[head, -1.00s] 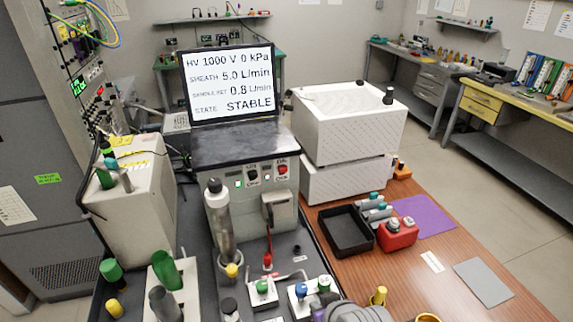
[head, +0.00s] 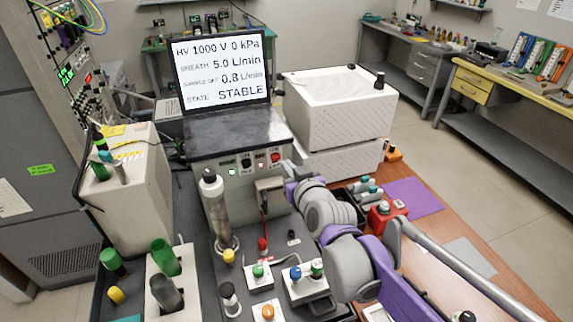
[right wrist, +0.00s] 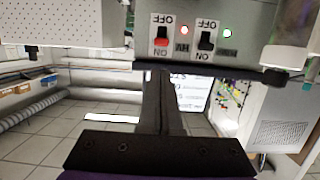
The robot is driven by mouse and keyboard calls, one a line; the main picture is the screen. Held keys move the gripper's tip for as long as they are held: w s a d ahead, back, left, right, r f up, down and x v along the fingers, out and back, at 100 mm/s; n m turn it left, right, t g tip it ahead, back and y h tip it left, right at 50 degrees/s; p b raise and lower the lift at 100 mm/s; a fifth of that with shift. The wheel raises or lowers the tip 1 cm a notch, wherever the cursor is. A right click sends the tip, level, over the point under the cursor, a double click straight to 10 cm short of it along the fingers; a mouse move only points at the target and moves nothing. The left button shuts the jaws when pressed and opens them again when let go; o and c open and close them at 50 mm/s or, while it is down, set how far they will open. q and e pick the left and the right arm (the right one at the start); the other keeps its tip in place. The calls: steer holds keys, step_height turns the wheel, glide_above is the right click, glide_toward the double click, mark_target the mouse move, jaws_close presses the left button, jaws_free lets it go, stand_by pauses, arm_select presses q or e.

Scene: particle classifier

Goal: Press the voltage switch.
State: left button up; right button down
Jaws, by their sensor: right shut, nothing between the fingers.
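The instrument front panel (head: 222,205) carries a red switch (head: 276,158) with a red light beside it, and a black switch (head: 246,163) with a green light. In the right wrist view, which shows the panel upside down, the red switch (right wrist: 161,43) is labelled HV, with ON/OFF marks; the black switch (right wrist: 206,40) is beside it. My right gripper (right wrist: 161,78) is shut and empty, its fingers just short of the panel near the red switch. In the head view my right gripper (head: 290,172) is beside the panel's right side, its fingertips not clearly visible. My left gripper is not in view.
The screen (head: 220,70) reads HV 1000 V and STABLE. A silver cylinder (head: 214,210) stands in front of the panel's left. A white box (head: 335,110) is right of the instrument. Small valve blocks (head: 305,288) and a red container (head: 384,216) lie near my right arm.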

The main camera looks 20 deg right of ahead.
mark_target(277, 160)
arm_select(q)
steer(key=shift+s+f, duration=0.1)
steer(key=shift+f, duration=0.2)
arm_select(e)
steer(key=x, duration=0.8)
steer(key=shift+w+f, duration=0.15)
steer(key=shift+w, duration=0.05)
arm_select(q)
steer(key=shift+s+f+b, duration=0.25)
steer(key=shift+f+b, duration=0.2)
arm_select(e)
step_height(277, 160, down, 3)
steer(key=shift+s+r, duration=0.1)
